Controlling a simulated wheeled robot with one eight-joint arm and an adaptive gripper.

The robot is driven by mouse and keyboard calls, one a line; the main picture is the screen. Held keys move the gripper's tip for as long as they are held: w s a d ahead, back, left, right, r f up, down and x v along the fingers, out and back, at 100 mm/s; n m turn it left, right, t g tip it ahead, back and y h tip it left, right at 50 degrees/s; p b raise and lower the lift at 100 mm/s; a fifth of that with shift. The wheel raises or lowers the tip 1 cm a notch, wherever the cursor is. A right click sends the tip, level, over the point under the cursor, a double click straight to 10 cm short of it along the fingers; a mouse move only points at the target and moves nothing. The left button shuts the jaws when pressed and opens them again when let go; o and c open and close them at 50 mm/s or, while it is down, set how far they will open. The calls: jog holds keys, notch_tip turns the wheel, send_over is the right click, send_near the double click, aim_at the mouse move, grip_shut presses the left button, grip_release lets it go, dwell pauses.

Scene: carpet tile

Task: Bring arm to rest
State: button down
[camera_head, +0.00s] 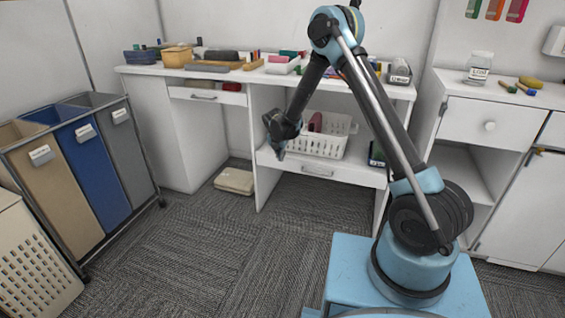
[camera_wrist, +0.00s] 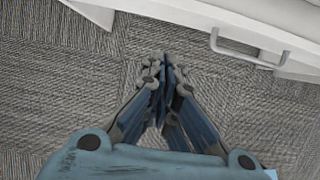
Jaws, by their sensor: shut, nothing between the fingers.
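My gripper (camera_head: 280,152) hangs at the end of my raised arm, in front of the white desk and just left of the white basket in the head view. In the wrist view my gripper (camera_wrist: 166,62) points down at the grey carpet (camera_wrist: 70,100). Its fingers are together and nothing shows between them. My arm rises from the blue base at the lower right, bends at a high elbow above the desk top, and comes down to the wrist.
The white desk (camera_head: 225,170) holds boxes and small items. A white basket (camera_head: 325,145) sits on its lower shelf. A sorting cart (camera_head: 75,170) stands left, a white cabinet (camera_head: 470,118) right. A folded beige item (camera_head: 234,181) lies under the desk. The carpet between is clear.

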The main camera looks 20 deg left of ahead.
jog(key=s+d+r+m, duration=0.3)
jog(key=d+r+m, duration=0.3)
jog(key=d+r, duration=0.55)
jog(key=s+d+r+m, duration=0.3)
jog(key=d+r+m, duration=0.3)
jog(key=d+r, duration=0.55)
jog(key=s+d+r+m+g, duration=0.1)
jog(key=s+d+r+m, duration=0.25)
jog(key=s+d, duration=0.35)
jog(key=s+d+r+m, duration=0.2)
jog(key=s+d+m, duration=0.3)
jog(key=d, duration=0.3)
jog(key=s+d+f+m, duration=0.2)
jog(key=s+d+m, duration=0.2)
jog(key=s, duration=0.3)
jog(key=s+d+f+m, duration=0.2)
jog(key=s+d+m, duration=0.2)
jog(key=s, duration=0.4)
jog(key=s+d+f+m+g, duration=0.1)
jog(key=s+d+f+m, duration=0.2)
jog(key=s+m, duration=0.3)
jog(key=shift+s+d, duration=0.4)
jog(key=shift+s, duration=0.65)
